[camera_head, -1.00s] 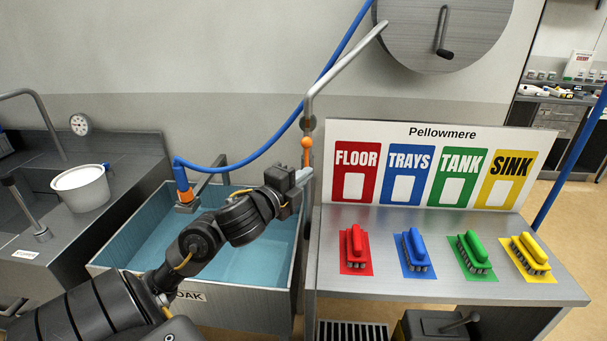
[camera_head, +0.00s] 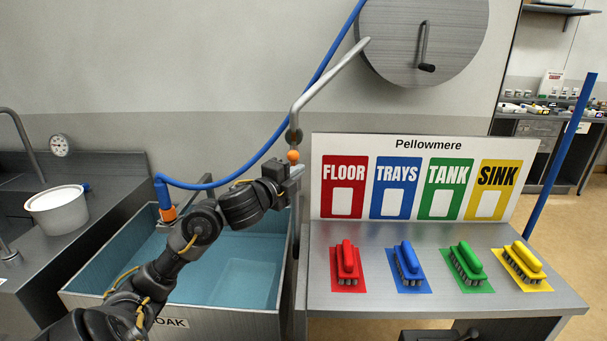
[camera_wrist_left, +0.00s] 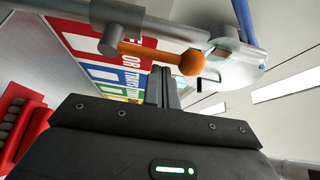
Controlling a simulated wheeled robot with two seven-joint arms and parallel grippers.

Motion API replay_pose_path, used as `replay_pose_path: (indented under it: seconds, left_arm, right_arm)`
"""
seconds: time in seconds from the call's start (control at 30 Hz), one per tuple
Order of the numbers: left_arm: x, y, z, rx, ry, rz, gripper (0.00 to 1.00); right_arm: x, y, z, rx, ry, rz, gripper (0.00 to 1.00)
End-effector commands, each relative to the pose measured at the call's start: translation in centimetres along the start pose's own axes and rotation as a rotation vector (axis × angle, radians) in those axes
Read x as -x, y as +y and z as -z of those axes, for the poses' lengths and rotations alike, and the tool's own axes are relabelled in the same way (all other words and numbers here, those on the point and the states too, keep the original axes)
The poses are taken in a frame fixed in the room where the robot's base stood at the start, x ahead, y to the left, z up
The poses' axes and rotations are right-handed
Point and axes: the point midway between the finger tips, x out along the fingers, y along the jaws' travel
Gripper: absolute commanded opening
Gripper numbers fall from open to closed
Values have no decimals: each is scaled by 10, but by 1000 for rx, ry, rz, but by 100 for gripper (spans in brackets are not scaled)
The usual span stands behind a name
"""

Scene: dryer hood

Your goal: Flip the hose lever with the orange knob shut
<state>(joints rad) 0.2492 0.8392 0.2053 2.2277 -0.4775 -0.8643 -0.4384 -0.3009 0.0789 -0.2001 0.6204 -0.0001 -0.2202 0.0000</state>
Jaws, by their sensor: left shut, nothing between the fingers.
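The hose lever is an orange rod with a round orange knob (camera_head: 293,156), on the grey pipe right of the soak sink. In the left wrist view, the lever rod (camera_wrist_left: 150,50) runs from a grey pivot on the pipe to the knob (camera_wrist_left: 192,62). My left gripper (camera_head: 297,172) is shut and empty, just below the knob, and hides most of the rod in the head view. In the left wrist view its shut fingertips (camera_wrist_left: 163,74) are close beside the rod and knob; I cannot tell whether they touch. My right gripper is out of view.
The grey pipe (camera_head: 325,76) rises beside the lever, with a blue hose (camera_head: 262,150) near it. The soak sink (camera_head: 225,285) lies under my left arm. Right of the pipe stand a sign board (camera_head: 415,145) and a bench (camera_head: 400,312) with several coloured brushes.

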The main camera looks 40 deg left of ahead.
Motion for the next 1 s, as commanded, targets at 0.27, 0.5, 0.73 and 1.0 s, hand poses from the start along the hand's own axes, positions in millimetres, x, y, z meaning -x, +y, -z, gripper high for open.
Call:
replay_pose_path:
  seconds: [0.27, 0.5, 0.73, 1.0]
  left_arm:
    - [1, 0, -4, 0, -1, 0, 0]
    - [2, 1, -4, 6, -1, 3, 0]
    - [3, 1, -6, 43, 0, 25, 0]
    - [3, 1, -7, 73, 1, 42, 0]
  right_arm:
    - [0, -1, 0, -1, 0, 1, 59]
    - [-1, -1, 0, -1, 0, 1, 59]
    - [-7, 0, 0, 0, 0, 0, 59]
    - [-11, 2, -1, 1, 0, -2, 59]
